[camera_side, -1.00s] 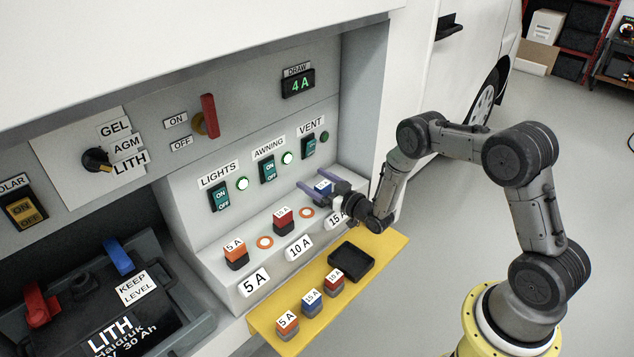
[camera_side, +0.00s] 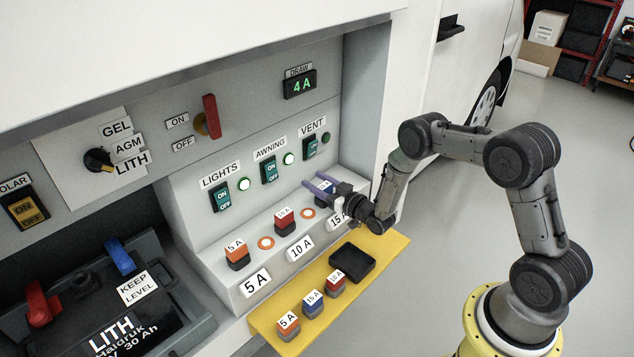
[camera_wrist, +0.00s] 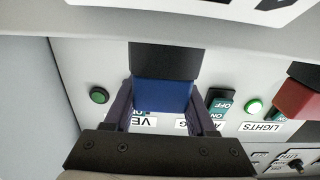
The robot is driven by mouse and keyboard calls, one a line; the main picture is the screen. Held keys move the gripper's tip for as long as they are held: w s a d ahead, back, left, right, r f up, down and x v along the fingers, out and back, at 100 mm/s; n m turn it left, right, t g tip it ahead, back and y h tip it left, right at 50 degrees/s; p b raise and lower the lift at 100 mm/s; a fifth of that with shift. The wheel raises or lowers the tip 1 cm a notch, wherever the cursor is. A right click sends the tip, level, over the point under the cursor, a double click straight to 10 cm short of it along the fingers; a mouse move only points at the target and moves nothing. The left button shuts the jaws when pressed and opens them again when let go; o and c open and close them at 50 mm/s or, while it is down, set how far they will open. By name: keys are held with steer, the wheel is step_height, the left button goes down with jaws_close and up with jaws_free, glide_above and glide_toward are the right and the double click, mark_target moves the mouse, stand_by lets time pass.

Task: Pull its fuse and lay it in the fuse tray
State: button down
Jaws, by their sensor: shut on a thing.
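My gripper (camera_side: 318,184) is at the right end of the fuse ledge, below the VENT switch. Its purple fingers are shut on a blue 15 A fuse (camera_side: 327,187). In the wrist view the blue fuse (camera_wrist: 162,94) sits between the fingers, with a black part beyond it. I cannot tell whether it is still seated. The VENT lamp (camera_side: 326,137) is dark; the VENT switch (camera_side: 311,147) is beside it. The black fuse tray (camera_side: 352,261) lies empty on the yellow shelf, in front of and below my gripper.
Two fuses, orange (camera_side: 237,256) and red (camera_side: 285,219), stand on the ledge to the left. Three spare fuses (camera_side: 312,303) stand on the yellow shelf (camera_side: 385,250). The draw display (camera_side: 300,84) reads 4 A.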

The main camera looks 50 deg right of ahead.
steer(key=shift+r, duration=0.65)
stand_by(0.4)
steer(key=c, duration=0.8)
jaws_free()
jaws_close()
steer(key=shift+r, duration=2.05)
